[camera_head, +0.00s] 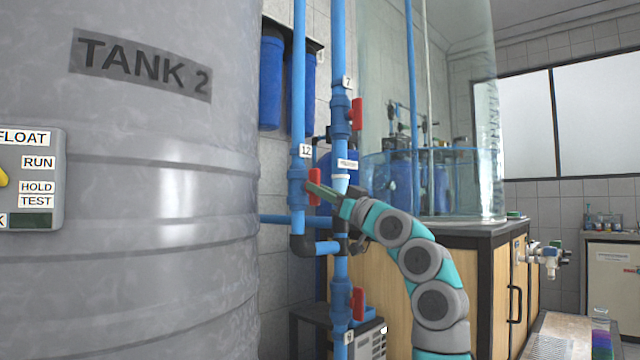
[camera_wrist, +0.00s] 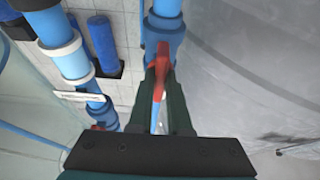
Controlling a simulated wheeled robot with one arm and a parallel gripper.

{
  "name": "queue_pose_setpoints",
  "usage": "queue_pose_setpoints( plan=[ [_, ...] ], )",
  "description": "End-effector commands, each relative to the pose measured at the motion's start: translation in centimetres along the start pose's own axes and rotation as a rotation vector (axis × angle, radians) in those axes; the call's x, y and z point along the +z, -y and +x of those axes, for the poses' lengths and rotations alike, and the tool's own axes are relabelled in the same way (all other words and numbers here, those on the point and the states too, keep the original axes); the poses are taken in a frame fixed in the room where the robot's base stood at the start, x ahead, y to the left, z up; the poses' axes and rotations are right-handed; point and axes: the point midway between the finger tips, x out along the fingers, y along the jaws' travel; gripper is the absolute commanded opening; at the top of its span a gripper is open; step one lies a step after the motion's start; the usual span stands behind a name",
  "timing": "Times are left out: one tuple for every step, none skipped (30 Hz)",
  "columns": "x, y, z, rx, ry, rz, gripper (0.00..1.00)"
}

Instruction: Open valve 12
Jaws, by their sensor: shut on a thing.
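Valve 12 is a blue valve body (camera_head: 297,186) on a vertical blue pipe, under a white tag marked 12 (camera_head: 305,150). Its red handle (camera_head: 314,186) stands upright, in line with the pipe. My gripper (camera_head: 318,190) reaches in from the right at handle height. In the wrist view my gripper (camera_wrist: 160,92) is shut on the red handle (camera_wrist: 159,82), which lies between the two dark fingers. The blue valve body (camera_wrist: 163,30) is just beyond the fingertips. Part of the handle is hidden by the fingers in the head view.
Valve 7's red handle (camera_head: 357,114) is on the neighbouring pipe, above and right. Another red handle (camera_head: 358,304) is below, near tag 9 (camera_head: 348,338). The grey Tank 2 (camera_head: 150,250) stands close on the left. A wooden cabinet (camera_head: 480,290) is at right.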

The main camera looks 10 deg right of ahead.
Motion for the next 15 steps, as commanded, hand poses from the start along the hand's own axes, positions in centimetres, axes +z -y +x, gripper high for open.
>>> queue_pose_setpoints(
  plan=[
    [-0.09,-0.04,0.04,-0.001,0.000,-0.005,0.00],
    [-0.08,-0.03,0.03,-0.002,-0.001,-0.007,0.00],
    [-0.07,-0.02,0.02,-0.003,-0.001,-0.009,0.00],
    [-0.06,-0.01,0.01,-0.003,-0.001,-0.010,0.00],
    [-0.06,-0.01,0.01,-0.003,-0.001,-0.011,0.00],
    [-0.05,-0.01,0.00,-0.004,-0.001,-0.011,0.00],
    [-0.04,0.00,0.00,-0.004,-0.001,-0.011,0.00],
    [-0.04,0.00,0.00,-0.004,-0.001,-0.011,0.00],
    [-0.04,0.00,0.00,-0.004,-0.001,-0.011,0.00],
    [-0.03,0.00,0.00,-0.004,-0.001,-0.011,0.00],
    [-0.03,0.00,0.00,-0.004,-0.001,-0.011,0.00],
    [-0.04,0.00,0.00,-0.004,-0.001,-0.010,0.00],
    [-0.03,0.01,0.01,-0.004,-0.001,-0.010,0.00],
    [-0.03,0.00,0.01,-0.004,-0.001,-0.010,0.17],
    [-0.03,0.01,0.01,-0.004,-0.001,-0.010,0.22]
  ],
)
